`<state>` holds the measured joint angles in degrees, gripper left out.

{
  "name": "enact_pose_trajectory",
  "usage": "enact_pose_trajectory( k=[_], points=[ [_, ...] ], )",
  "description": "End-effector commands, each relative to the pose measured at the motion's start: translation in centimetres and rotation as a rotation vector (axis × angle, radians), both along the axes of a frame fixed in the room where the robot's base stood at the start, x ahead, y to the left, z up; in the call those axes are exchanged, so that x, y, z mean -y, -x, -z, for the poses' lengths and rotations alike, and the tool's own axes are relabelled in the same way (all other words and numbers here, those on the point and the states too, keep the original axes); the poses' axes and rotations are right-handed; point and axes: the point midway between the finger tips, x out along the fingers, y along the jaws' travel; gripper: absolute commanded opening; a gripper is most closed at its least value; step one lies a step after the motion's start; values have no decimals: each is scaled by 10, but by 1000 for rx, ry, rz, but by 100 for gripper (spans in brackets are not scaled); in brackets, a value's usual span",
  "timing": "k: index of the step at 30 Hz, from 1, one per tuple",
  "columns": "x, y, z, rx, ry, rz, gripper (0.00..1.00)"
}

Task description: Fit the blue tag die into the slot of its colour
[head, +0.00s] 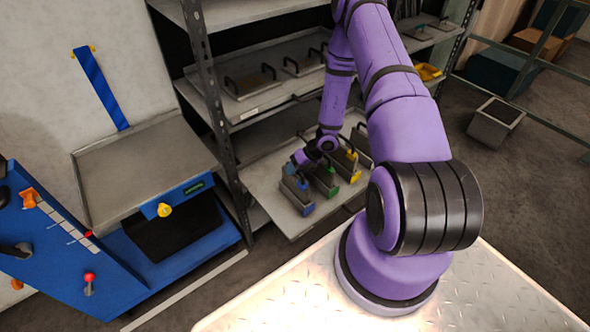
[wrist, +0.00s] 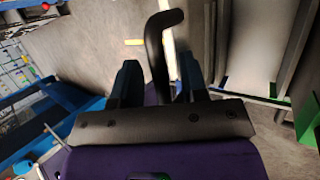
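The blue tag die (head: 296,194) stands on the lower shelf tray, leftmost in a row of grey dies. A green tag die (head: 326,180) and a yellow tag die (head: 348,163) stand to its right. My gripper (head: 297,160) is low over the blue die's end of the row. In the wrist view my gripper (wrist: 158,75) has its two fingers apart, with a black bent handle (wrist: 154,45) between them, nearer the right finger. I see a gap on the left; I cannot tell whether the right finger touches. The blue slot is not clearly seen.
The tray (head: 264,197) sits between shelf uprights, under a higher shelf (head: 255,108) with other handled plates. A blue bench (head: 75,255) with a grey tray top (head: 140,165) and levers stands at left. A blue strap (head: 100,90) hangs on the wall.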

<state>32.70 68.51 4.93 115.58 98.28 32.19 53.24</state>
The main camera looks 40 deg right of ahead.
Motion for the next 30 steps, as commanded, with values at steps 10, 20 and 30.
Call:
enact_pose_trajectory(
  k=[10, 20, 30],
  points=[
    [15, 8, -25, 2, 2, 1, 40],
    [47, 29, -76, 3, 1, 1, 40],
    [60, 38, -98, 0, 0, 0, 40]
  ],
)
